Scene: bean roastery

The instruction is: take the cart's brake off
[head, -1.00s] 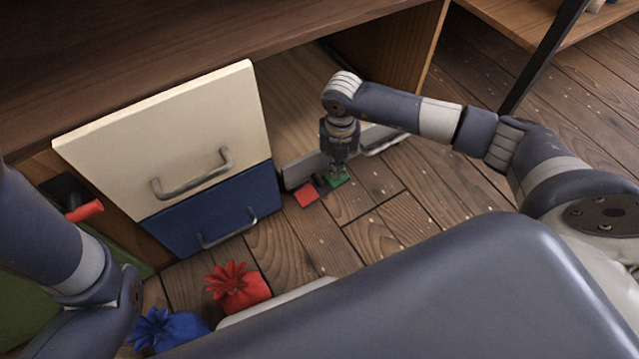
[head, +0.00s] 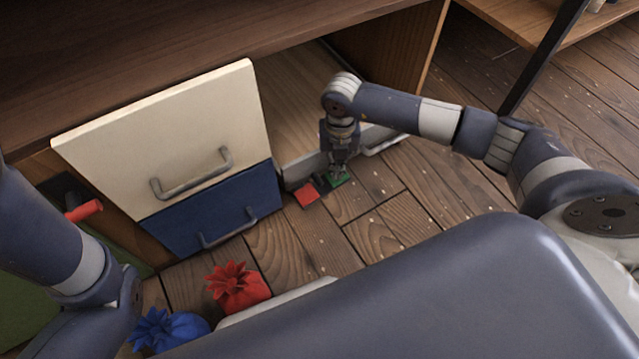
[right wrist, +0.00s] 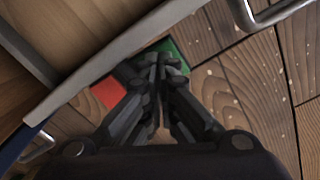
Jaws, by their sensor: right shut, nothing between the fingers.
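The brake pedal has a red pad (head: 307,196) and a green pad (head: 340,181) with a dark piece between them, low at the foot of a pale panel. The red pad (right wrist: 108,92) and the green pad (right wrist: 176,58) also show in the right wrist view. My right gripper (head: 339,174) points down with its shut, empty fingers at the green pad and partly hides it. Whether they touch it or hover just above, I cannot tell. My left arm shows at the left edge, but its fingers are out of view.
A cream drawer front (head: 170,140) and a blue drawer front (head: 215,215) with metal handles stand left of the pedal. A red pouch (head: 238,288) and a blue pouch (head: 170,330) are nearer me. The wooden floor (head: 400,215) right of the pedal is clear.

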